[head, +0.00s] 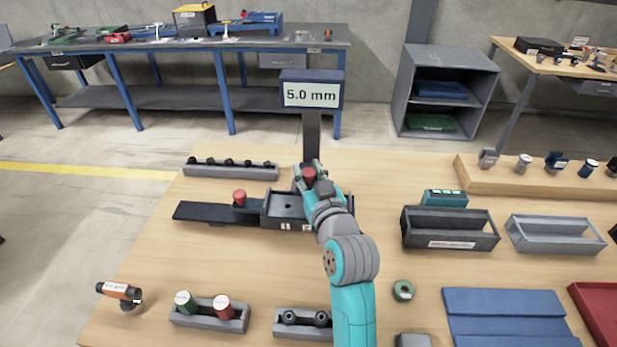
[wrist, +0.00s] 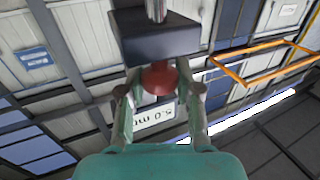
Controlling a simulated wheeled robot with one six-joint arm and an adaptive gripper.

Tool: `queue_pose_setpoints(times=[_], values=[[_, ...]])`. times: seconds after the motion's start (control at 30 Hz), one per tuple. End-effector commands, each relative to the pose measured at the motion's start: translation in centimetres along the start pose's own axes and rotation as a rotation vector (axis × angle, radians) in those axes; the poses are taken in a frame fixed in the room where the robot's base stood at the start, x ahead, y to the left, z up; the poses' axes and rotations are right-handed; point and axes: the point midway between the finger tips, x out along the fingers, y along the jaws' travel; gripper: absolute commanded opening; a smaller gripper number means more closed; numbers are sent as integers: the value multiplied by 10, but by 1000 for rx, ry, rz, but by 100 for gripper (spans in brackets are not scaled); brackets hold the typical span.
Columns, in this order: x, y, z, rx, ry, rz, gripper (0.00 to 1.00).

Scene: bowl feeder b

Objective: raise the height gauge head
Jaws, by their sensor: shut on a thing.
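The height gauge stands at the back of the wooden bench, with a dark column (head: 312,130) and a display (head: 311,94) reading 5.0 mm. The display also shows upside down in the wrist view (wrist: 155,118). The gauge head is a dark block (wrist: 158,38) with a metal rod and a red knob (wrist: 158,77); the knob also shows in the head view (head: 309,175). My gripper (wrist: 160,92) is shut on the red knob, one finger on each side. In the head view my gripper (head: 310,178) partly hides the head and the column's lower part.
A black fixture (head: 285,214) with a slide (head: 205,212) and a second red knob (head: 239,198) sits below the gauge. A grey rail (head: 228,172) stands behind left. A dark bin (head: 450,241) and a grey bin (head: 556,246) are on the right.

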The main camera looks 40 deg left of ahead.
Motion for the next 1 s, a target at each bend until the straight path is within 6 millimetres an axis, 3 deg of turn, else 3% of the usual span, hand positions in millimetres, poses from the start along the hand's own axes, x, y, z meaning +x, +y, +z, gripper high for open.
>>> queue_pose_setpoints(times=[0.03,0.2,0.53,0.57,0.63,1.0], values=[[0,0,-17,-3,14,1,0],[0,0,-42,-2,14,1,0],[-1,0,-47,-2,17,2,0],[-1,0,-48,-2,18,2,40],[-1,0,-47,-2,16,2,58],[-3,0,-43,-1,9,1,58]])
